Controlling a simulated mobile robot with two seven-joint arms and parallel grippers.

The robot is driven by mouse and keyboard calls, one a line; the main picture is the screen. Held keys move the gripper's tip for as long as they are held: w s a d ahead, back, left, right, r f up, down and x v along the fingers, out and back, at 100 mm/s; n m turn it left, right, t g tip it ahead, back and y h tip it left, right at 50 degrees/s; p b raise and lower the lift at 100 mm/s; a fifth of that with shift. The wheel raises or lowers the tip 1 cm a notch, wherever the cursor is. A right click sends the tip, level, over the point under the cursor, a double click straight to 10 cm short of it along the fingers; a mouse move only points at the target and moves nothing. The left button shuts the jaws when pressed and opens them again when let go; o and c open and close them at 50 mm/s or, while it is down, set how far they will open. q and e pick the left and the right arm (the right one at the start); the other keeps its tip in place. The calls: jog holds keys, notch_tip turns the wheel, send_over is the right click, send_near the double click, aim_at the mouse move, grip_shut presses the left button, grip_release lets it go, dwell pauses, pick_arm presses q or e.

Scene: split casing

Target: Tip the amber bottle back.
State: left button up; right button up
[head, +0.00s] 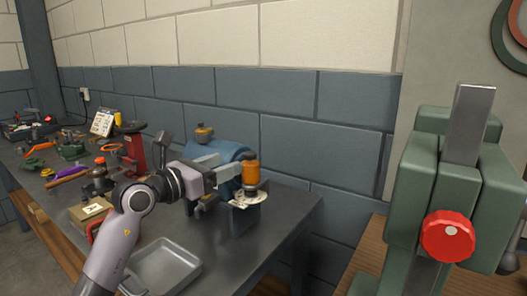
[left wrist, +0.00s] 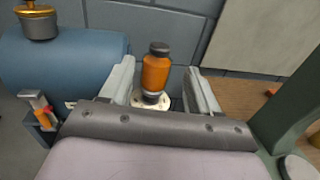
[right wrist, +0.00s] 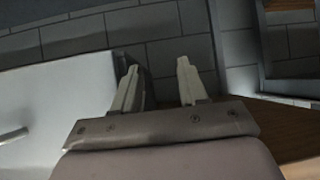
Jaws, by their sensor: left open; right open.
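The amber bottle (head: 250,174) has an orange body and dark cap and stands upright on a pale round plate (head: 247,198) at the end of the blue casing (head: 222,155). In the left wrist view the bottle (left wrist: 156,72) stands between the two open fingers of my left gripper (left wrist: 161,88), with a gap on each side. In the head view my left gripper (head: 228,170) reaches the bottle from the left. My right gripper (right wrist: 160,78) is open and empty in the right wrist view, facing a grey block wall.
A green machine with a red knob (head: 447,236) stands at the right. A shallow metal tray (head: 163,268) lies at the bench front. Several tools and a red stand (head: 133,155) crowd the bench's left. A brass-topped cap (left wrist: 36,20) sits on the casing.

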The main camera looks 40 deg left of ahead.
aim_at(245, 157)
pick_arm(q)
jog(key=shift+w+d+p, duration=0.15)
jog(key=shift+w+p, duration=0.7)
jog(key=shift+w, duration=2.85)
grip_shut()
